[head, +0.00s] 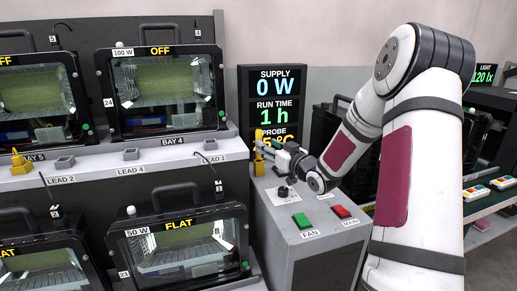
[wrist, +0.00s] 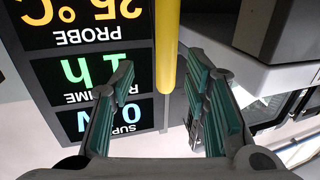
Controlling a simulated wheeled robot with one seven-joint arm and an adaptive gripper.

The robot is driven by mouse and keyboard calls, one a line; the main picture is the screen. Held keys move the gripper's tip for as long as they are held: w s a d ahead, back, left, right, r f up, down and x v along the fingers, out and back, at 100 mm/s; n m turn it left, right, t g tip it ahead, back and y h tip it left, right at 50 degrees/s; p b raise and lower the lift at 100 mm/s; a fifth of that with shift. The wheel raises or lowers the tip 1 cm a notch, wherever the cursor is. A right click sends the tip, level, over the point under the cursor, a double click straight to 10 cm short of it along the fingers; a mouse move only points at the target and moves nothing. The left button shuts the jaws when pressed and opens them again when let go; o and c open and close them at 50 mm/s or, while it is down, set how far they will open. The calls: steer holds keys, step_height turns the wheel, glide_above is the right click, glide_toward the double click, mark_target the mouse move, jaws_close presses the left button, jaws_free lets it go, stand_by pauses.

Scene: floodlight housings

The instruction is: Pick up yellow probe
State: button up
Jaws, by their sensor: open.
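The yellow probe (head: 258,139) stands upright on the grey console in the head view, in front of the display. In the wrist view it is a yellow rod (wrist: 167,45) coming down from the top edge. My gripper (wrist: 161,72) is open, with its green-padded fingers to the left and right of the rod's lower end. I cannot tell whether the rod's end lies between the fingers or beyond them. No touch shows. In the head view my gripper (head: 271,146) is small, just right of the probe, and partly covers it.
The display (head: 272,83) stands close behind the probe. The console (head: 312,250) carries a green FAN button (head: 301,220), a red MAIN button (head: 341,212) and a dark knob. Floodlight housings (head: 162,80) fill the rack at left. Another yellow item (head: 19,164) sits on the shelf.

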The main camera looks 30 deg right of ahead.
mark_target(259, 159)
steer(key=w, duration=0.4)
steer(key=shift+a+f+b, duration=0.2)
steer(key=shift+a+b, duration=0.15)
steer(key=shift+w, duration=0.65)
jaws_close()
